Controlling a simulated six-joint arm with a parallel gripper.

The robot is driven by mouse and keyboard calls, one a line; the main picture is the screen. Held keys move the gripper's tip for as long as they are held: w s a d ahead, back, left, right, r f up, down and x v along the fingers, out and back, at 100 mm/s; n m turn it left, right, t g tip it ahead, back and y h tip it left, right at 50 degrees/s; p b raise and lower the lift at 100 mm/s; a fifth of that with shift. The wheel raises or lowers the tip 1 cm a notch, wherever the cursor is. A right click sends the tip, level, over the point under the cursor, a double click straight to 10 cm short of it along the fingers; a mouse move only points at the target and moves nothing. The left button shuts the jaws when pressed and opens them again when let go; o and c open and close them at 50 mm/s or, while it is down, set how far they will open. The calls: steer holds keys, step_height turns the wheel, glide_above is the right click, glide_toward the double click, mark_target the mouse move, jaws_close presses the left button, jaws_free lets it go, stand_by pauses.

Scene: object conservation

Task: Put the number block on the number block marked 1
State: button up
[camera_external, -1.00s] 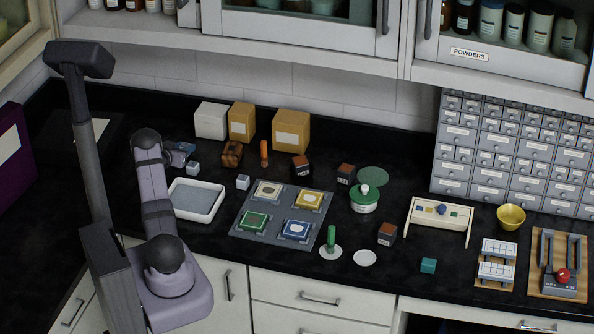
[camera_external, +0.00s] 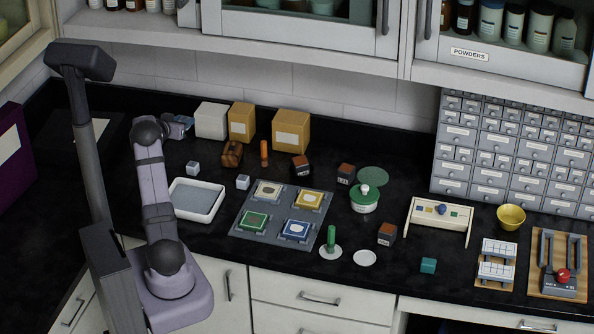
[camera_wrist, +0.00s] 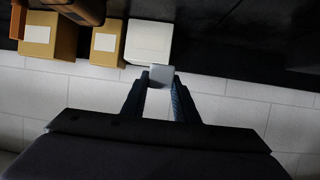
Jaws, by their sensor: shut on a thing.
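My gripper (camera_wrist: 161,84) is shut on a small grey block (camera_wrist: 161,73), which shows between the fingertips in the wrist view. In the external view my gripper (camera_external: 184,122) is at the back left, raised above the counter near the white box. The held block is not clear there. Two small light grey blocks stand on the counter: one (camera_external: 193,168) behind the white tray, the other (camera_external: 243,182) to the right of it. Their marks are too small to read, so I cannot tell which is marked 1.
The white box (camera_external: 211,120) and two tan boxes (camera_external: 241,123) (camera_external: 291,131) stand along the back wall. A brown wooden block (camera_external: 232,153) is in front of them. The white tray (camera_external: 213,210) and a grey panel with coloured squares (camera_external: 254,241) lie nearer the front.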

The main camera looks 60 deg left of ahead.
steer(key=r, duration=0.2)
steer(key=w+r, duration=0.1)
steer(key=r, duration=0.1)
steer(key=shift+d+r, duration=0.1)
steer(key=d+r, duration=0.3)
steer(key=r, duration=0.1)
glide_above(191, 166)
step_height(191, 166, down, 6)
steer(key=shift+n+g+y, duration=0.3)
steer(key=shift+n+y, duration=0.1)
steer(key=shift+f+b, duration=0.4)
steer(key=shift+f, duration=4.4)
steer(key=shift+f, duration=0.2)
steer(key=o, duration=1)
